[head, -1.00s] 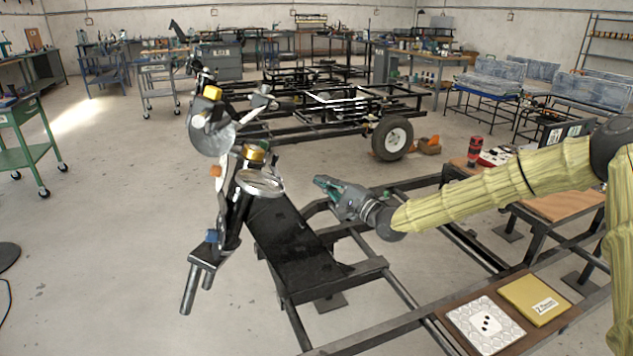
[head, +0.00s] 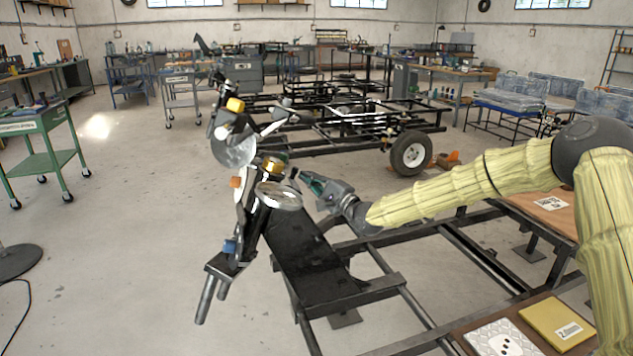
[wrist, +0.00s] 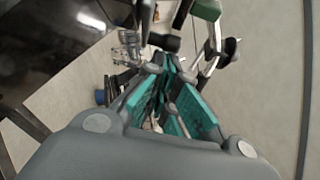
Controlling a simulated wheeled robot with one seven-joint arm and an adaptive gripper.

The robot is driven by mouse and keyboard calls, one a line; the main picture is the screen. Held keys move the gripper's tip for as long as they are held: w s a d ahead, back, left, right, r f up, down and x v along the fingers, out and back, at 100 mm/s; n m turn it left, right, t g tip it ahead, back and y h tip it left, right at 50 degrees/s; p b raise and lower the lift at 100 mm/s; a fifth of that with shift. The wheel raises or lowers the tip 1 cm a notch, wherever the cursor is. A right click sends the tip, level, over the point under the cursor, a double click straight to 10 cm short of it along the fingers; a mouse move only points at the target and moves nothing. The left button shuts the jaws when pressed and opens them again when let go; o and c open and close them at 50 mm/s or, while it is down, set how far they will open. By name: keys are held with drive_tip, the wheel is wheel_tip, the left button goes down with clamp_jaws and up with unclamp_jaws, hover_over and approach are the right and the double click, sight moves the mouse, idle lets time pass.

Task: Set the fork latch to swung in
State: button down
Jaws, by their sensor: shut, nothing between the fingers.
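The suspension assembly (head: 250,215) stands tilted at the end of a black frame. It carries a yellow cap (head: 235,104), a gold knob (head: 273,165), a small orange block (head: 236,182), a blue block (head: 230,246) and a round metal disc (head: 279,197). I cannot tell which part is the fork latch. My gripper (head: 297,175), with teal fingers, is shut and empty just right of the gold knob, above the disc. In the wrist view its fingers (wrist: 168,62) point toward metal rods and dark joints; contact is not clear there.
The black frame rails (head: 365,290) run below my arm. A board with a white patterned plate (head: 500,338) and a yellow box (head: 556,325) lies at the lower right. A wheeled chassis (head: 350,125) stands behind.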

drive_tip(key=shift+w+a+r, duration=0.1)
drive_tip(key=shift+a+r, duration=0.2)
drive_tip(key=shift+a, duration=0.25)
drive_tip(key=shift+d, duration=0.1)
